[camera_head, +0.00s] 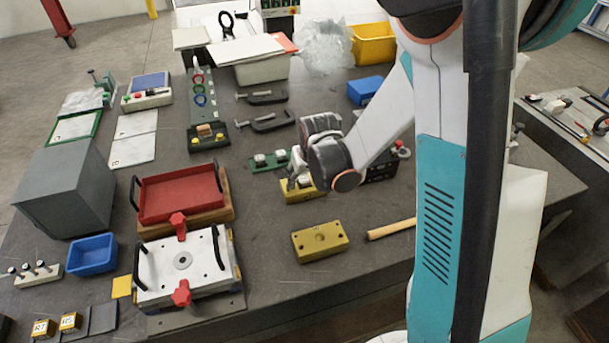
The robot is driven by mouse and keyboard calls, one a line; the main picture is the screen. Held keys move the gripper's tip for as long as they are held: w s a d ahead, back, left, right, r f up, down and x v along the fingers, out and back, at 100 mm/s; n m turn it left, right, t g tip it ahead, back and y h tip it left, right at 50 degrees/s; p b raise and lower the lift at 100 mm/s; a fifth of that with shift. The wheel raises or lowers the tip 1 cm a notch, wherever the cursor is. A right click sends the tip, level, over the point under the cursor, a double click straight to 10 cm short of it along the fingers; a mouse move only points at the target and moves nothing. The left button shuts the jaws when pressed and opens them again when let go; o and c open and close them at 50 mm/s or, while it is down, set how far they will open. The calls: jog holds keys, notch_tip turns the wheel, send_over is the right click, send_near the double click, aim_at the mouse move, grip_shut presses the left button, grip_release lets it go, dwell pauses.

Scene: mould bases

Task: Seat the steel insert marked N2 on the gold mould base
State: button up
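One gold block (319,241) with several dark holes lies flat near the front middle of the table. Another gold block (303,195) lies behind it, partly hidden by my gripper (298,180). My gripper points down at this rear block, with its fingertips at or just over its top. A small pale metal piece shows around the fingertips; I cannot tell whether it is held or resting on the block. Light metal pieces (260,159) sit on a green base (267,166) left of my gripper. No N2 marking is readable at this size.
A wooden handle (391,229) lies right of the front gold block. A white plate fixture (182,262) with red knobs and a red tray (180,194) stand to the left. A blue bin (364,90) stands behind my arm. Bare table surrounds the front gold block.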

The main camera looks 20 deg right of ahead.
jog(key=v, duration=1.2)
jog(key=s+r+t+b, duration=0.1)
jog(key=s+r+b, duration=0.1)
jog(key=s, duration=0.7)
jog(key=s+r+t+b, duration=0.1)
jog(key=s+r+b, duration=0.1)
jog(key=s, duration=0.7)
jog(key=shift+t+b, duration=0.4)
jog(key=shift+b, duration=0.2)
